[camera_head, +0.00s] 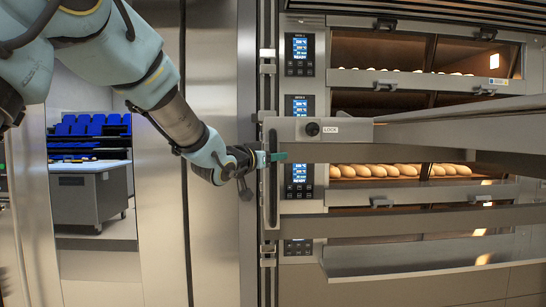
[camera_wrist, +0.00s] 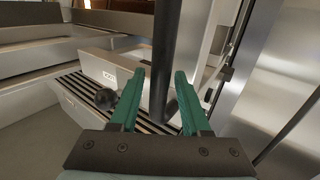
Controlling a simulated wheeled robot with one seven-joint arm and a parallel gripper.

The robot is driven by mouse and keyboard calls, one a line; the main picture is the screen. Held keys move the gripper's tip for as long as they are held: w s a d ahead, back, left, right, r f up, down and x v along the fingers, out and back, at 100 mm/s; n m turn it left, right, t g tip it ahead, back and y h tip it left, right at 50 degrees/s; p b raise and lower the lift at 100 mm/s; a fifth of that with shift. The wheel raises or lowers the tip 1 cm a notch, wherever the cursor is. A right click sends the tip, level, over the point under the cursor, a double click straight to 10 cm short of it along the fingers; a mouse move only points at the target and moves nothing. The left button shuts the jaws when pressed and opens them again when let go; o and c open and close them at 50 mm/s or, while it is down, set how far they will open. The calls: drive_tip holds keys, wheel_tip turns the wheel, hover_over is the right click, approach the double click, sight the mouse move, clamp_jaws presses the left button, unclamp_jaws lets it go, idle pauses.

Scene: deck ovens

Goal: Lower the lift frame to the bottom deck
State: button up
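The lift frame (camera_head: 345,131) is a grey metal frame in front of the deck ovens, with a black knob and a "LOCK" label on its plate. Its plate stands between the second and third control displays from the top. A dark vertical handle bar (camera_head: 273,165) is at its left end; it also shows in the wrist view (camera_wrist: 162,60). My gripper (camera_head: 277,157) is at this bar. In the wrist view my green fingers (camera_wrist: 158,85) are apart, with the bar between them; I see small gaps, and contact cannot be told. The bottom deck is partly hidden behind the frame's lower parts.
Stacked deck ovens (camera_head: 350,85) hold loaves behind glass; several blue displays line their left side. A steel panel (camera_head: 215,230) stands left of the ovens. A worktable (camera_head: 88,195) and blue chairs are far left. The black lock knob (camera_wrist: 105,98) sits near my left finger.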

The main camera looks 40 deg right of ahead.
clamp_jaws()
idle(1.1)
